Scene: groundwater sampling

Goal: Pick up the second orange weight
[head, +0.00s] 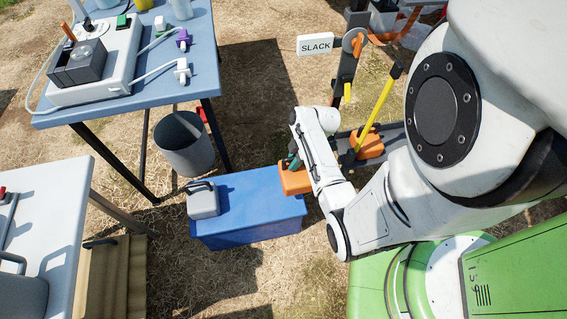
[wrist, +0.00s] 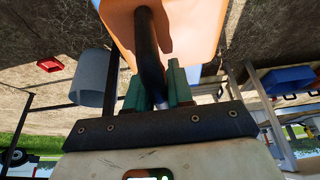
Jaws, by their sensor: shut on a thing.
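An orange weight (head: 294,181) with a black handle is at my gripper (head: 293,161), by the right end of the blue box. In the wrist view the weight (wrist: 185,22) fills the top middle. There my gripper (wrist: 158,82) has its teal fingers shut on either side of the black handle. I cannot tell whether the weight touches anything below it. Another orange weight (head: 370,146) sits to the right, on a dark grey base beside a yellow lever. My arm partly hides the held weight and the base.
The blue box (head: 250,222) stands on straw ground with a grey weight-like block (head: 203,200) on its left end. A blue table (head: 185,92) with instruments is at upper left, a grey bucket (head: 184,143) below it. The yellow lever (head: 378,110) and a SLACK sign (head: 317,45) stand at right.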

